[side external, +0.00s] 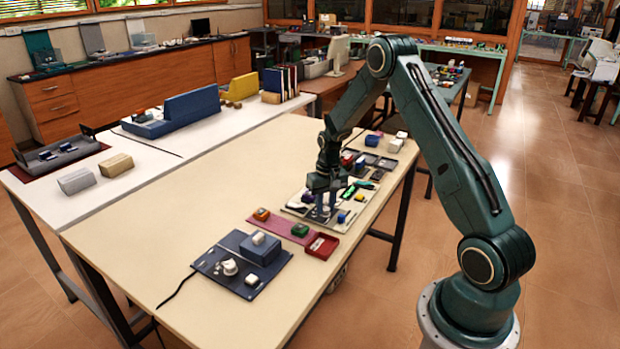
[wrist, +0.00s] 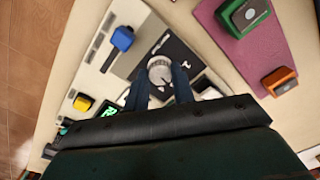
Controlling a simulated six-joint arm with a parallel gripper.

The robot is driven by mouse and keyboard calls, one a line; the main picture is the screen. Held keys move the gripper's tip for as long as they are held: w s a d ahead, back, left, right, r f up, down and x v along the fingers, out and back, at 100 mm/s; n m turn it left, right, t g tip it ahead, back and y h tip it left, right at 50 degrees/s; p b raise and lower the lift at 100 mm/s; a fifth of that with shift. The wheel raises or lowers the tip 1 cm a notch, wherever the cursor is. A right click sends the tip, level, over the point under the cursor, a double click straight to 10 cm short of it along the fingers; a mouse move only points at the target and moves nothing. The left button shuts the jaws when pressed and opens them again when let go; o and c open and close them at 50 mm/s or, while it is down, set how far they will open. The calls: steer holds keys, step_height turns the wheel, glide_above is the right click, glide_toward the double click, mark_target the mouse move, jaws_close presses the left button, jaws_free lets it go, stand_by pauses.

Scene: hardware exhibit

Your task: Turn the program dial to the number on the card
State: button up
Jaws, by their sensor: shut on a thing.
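The program dial (wrist: 160,70) is a round, pale grey-white knob on a dark plate (wrist: 188,62) with small white markings in the wrist view. The plate is part of a light panel, which also shows in the side view (side external: 352,208). My gripper (wrist: 160,84) has its two dark blue fingers on either side of the dial, shut on it. In the side view my gripper (side external: 322,205) points down over the panel and hides the dial. The dial's numbers are too small to read. I cannot make out a number card.
On the panel are a blue block (wrist: 123,38), a yellow block (wrist: 82,102) and a small green-lit piece (wrist: 108,112). Beside it a maroon mat (side external: 280,229) holds an orange box (side external: 261,214) and a green box (side external: 299,230). The table's left middle (side external: 150,215) is clear.

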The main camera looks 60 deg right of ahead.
mark_target(327, 208)
steer(key=shift+m, duration=0.5)
steer(key=o, duration=1)
steer(key=shift+r, duration=0.1)
step_height(327, 208, up, 14)
steer(key=shift+d, duration=0.15)
steer(key=shift+s, duration=0.15)
